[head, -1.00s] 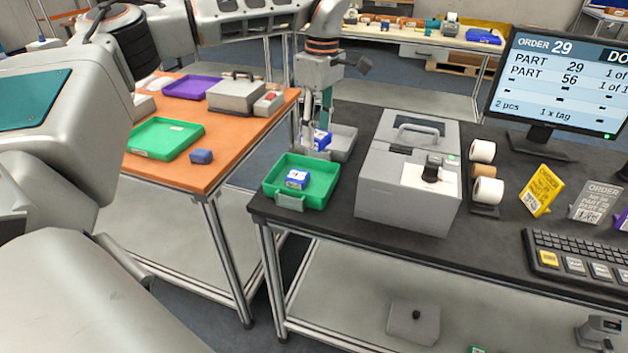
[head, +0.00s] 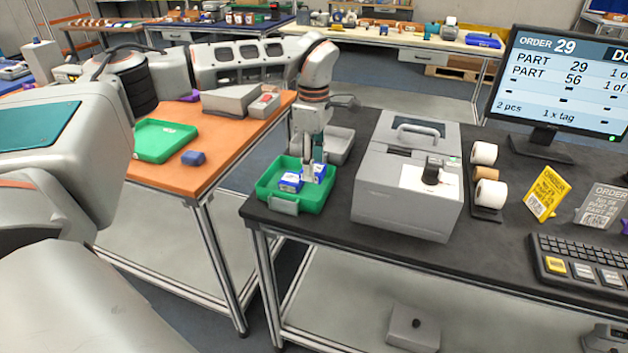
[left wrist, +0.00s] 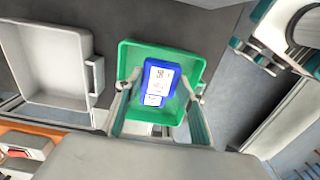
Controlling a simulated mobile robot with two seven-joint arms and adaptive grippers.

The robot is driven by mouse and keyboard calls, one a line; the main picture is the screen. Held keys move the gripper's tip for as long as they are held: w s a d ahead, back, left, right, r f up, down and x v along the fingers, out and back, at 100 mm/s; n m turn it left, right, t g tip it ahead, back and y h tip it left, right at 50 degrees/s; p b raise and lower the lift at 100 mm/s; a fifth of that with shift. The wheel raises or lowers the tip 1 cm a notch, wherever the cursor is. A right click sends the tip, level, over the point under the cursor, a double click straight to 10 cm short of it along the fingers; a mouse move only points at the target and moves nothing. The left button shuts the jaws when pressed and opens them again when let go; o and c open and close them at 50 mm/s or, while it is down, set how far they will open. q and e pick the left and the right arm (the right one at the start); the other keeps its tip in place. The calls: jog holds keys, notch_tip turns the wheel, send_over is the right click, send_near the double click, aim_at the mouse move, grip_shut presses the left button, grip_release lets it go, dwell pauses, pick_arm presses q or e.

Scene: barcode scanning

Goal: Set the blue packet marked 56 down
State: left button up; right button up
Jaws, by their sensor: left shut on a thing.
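My left gripper (head: 313,172) is over the green tray (head: 318,208) at the left end of the black table. It is shut on a blue packet (head: 319,171) with a white label, seen from above in the left wrist view (left wrist: 160,84). The label number is too small to read surely. Another blue packet (head: 290,182) lies in the tray beside the held one. Whether the held packet touches the tray floor, I cannot tell. What looks like part of my right gripper (left wrist: 262,52) shows at the upper right in the left wrist view; its opening is unclear.
A grey tray (head: 338,141) stands just behind the green one. A grey printer-like machine (head: 405,185) stands close on the right. The orange table (head: 205,170) on the left carries another green tray (head: 165,139) and a blue block (head: 193,158).

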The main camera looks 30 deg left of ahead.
pick_arm(q)
notch_tip(320, 180, down, 5)
jog(key=shift+r, duration=0.1)
dwell(0.3)
jog(key=o, duration=1.2)
jog(key=shift+r, duration=0.2)
notch_tip(320, 180, up, 12)
jog(key=shift+f+p, duration=0.15)
jog(key=shift+p, duration=0.25)
